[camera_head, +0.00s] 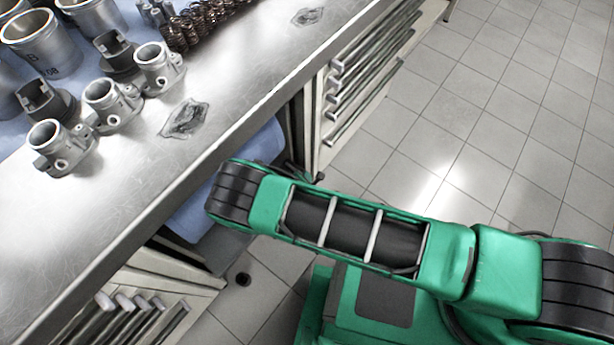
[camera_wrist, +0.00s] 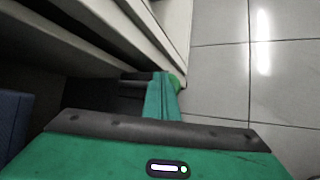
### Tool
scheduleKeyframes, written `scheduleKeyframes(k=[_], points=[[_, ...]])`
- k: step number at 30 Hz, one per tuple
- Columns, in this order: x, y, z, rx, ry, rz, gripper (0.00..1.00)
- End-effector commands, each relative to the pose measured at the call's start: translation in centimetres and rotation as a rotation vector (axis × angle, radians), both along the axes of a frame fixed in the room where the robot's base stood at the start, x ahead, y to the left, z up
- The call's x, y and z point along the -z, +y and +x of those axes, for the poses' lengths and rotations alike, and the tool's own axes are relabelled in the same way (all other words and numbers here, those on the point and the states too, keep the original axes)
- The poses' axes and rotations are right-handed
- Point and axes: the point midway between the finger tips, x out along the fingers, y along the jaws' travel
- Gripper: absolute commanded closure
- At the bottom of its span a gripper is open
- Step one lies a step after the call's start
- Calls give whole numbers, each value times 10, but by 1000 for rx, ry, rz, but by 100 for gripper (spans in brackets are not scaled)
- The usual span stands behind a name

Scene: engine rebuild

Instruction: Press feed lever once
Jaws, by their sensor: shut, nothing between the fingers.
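My gripper (camera_wrist: 163,80) shows in the wrist view as a narrow green piece ahead of the broad green housing with a small lit strip. It is shut and holds nothing. A short dark bar (camera_wrist: 133,87) with a rounded green end lies at its tip; I cannot tell whether this is the feed lever or part of my gripper, nor whether they touch. In the head view my green arm reaches to the bench's front edge, and my gripper is hidden under or behind it. No feed lever can be clearly made out there.
The metal bench (camera_head: 240,105) carries several cast housings (camera_head: 110,103), cylinders (camera_head: 42,42) and copper-coloured coiled parts (camera_head: 205,22). Drawer cabinets (camera_head: 355,85) stand beneath, with an opening and a blue surface (camera_head: 262,150) between them. The tiled floor (camera_head: 470,130) on the right is clear.

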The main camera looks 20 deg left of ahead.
Motion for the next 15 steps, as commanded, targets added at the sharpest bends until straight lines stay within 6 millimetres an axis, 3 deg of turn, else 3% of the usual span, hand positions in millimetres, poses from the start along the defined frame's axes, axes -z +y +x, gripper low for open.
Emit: scheduleKeyframes(k=[15], points=[[6, 0, 0, 0, 1, 1, 100]])
